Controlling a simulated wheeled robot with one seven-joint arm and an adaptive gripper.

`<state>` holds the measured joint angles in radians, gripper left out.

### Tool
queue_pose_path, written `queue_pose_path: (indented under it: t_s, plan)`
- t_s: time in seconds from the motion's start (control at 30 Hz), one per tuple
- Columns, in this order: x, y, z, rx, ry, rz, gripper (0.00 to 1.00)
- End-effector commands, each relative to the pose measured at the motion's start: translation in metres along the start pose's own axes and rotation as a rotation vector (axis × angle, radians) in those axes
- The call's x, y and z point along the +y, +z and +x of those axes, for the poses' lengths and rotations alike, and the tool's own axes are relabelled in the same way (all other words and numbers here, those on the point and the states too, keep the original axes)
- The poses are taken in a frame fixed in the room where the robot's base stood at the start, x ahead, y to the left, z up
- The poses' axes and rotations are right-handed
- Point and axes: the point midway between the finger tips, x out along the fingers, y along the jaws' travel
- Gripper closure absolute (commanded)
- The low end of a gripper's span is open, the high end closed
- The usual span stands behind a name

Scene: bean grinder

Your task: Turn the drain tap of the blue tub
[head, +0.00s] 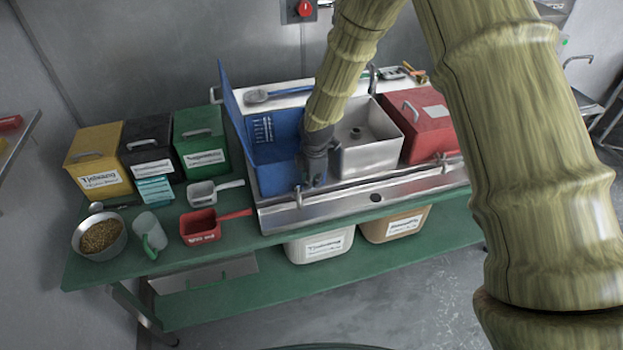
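The blue tub (276,178) stands at the left end of the metal sink unit, with its blue lid (231,105) standing upright on its left side. A small metal drain tap (298,197) sticks up at the front of the unit, below the blue tub. My gripper (314,180) points down over the front right part of the blue tub, a little above and right of the tap. Its dark fingers are small and partly merged with the tub behind, so their opening and any contact with the tap are unclear.
A steel basin (365,160) and a red tub (425,125) stand right of the blue tub. A red scoop (200,228), a white scoop (203,193) and a bowl of beans (100,236) lie left on the green table (180,262). Labelled bins (200,150) stand behind them.

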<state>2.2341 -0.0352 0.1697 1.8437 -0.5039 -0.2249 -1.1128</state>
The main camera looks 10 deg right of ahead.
Motion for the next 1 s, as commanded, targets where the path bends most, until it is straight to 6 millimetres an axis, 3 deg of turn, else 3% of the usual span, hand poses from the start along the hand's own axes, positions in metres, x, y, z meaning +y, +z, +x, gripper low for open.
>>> queue_pose_path:
  t_s: [0.1, 0.53, 1.0]
  plan:
    - [0.001, 0.000, 0.000, 0.000, 0.002, 0.001, 0.66]
    - [0.001, 0.000, -0.007, 0.001, 0.002, 0.003, 0.66]
    - [0.001, 0.001, -0.079, 0.001, 0.004, 0.003, 0.66]
